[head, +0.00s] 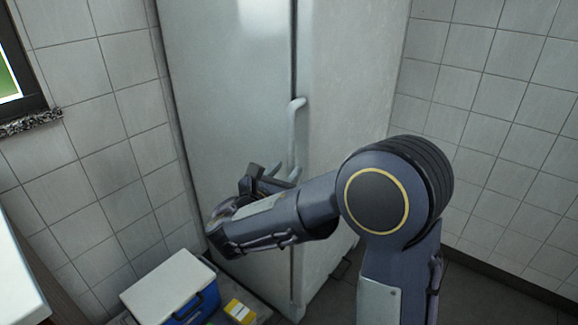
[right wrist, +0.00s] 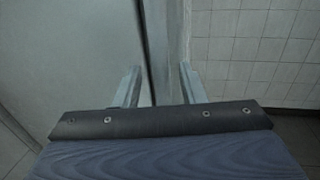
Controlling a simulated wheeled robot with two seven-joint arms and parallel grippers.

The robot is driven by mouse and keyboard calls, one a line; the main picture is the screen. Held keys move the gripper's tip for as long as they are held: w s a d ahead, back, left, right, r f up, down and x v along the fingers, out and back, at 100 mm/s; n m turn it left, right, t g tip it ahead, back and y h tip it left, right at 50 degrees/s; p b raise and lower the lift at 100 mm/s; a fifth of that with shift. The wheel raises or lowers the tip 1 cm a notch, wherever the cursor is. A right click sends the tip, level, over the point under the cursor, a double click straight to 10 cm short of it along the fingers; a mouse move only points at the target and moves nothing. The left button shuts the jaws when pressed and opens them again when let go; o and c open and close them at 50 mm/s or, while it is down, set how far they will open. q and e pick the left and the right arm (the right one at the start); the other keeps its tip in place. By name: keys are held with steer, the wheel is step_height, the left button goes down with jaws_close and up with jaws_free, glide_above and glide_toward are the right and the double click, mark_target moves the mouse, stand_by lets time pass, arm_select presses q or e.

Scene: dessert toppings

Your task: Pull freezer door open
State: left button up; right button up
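The tall pale freezer door (head: 230,90) fills the middle of the head view and looks closed. A vertical bar handle (head: 293,125) stands near its right edge; its lower end is by my right gripper. My right gripper (head: 283,173) reaches in from the right, with its fingers at the lower part of the handle. In the right wrist view, the two fingers of my right gripper (right wrist: 157,86) are apart, with a vertical strip of the door edge or handle between them. I cannot tell whether they touch the handle. My left gripper is not in view.
A blue cooler with a white lid (head: 170,287) stands on the floor at the lower left, before the door. A yellow box (head: 239,311) is beside it. Tiled walls (head: 490,110) flank the freezer. A white counter edge (head: 18,275) is at the far left.

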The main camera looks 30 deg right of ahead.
mark_target(289, 168)
steer(key=shift+x, duration=1.55)
jaws_close()
